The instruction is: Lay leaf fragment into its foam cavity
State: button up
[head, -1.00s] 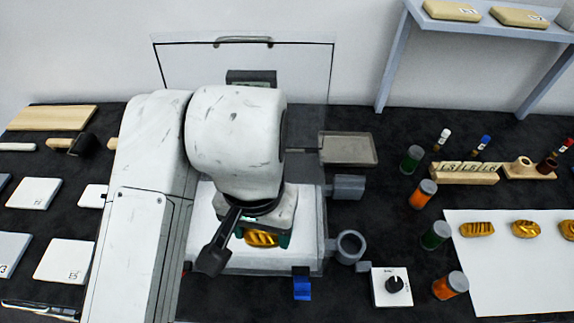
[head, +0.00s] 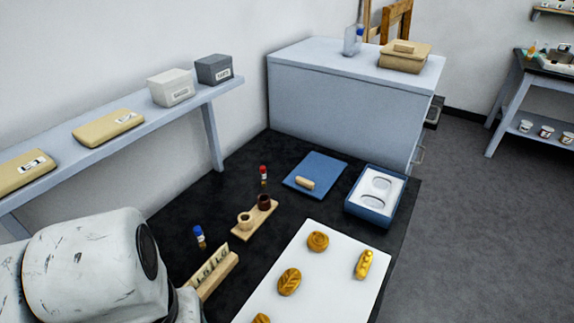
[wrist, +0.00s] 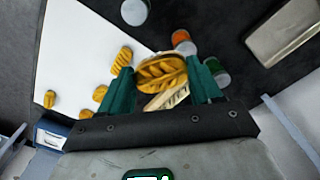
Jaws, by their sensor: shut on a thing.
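The held gold leaf fragment (wrist: 162,73), oval with raised veins, is between the green fingers of my gripper (wrist: 163,80) in the wrist view. The gripper is shut on it, and it is held up off the surfaces below. In the head view a blue box (head: 365,216) holds a white foam insert (head: 360,186) with two rounded cavities, an upper one (head: 381,184) and a lower one (head: 373,201). Both look empty. My gripper and the held fragment are out of the head view; only part of my arm shows at lower left.
A white sheet (head: 330,275) carries several other gold fragments (head: 289,281). A blue mat (head: 315,172) with a small tan block lies left of the box. Wooden holders (head: 255,218) and capped vials (head: 199,237) stand nearer my arm. A shelf (head: 150,130) overhangs the left.

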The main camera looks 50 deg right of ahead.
aim_at(372, 203)
jog(key=z, duration=1.1)
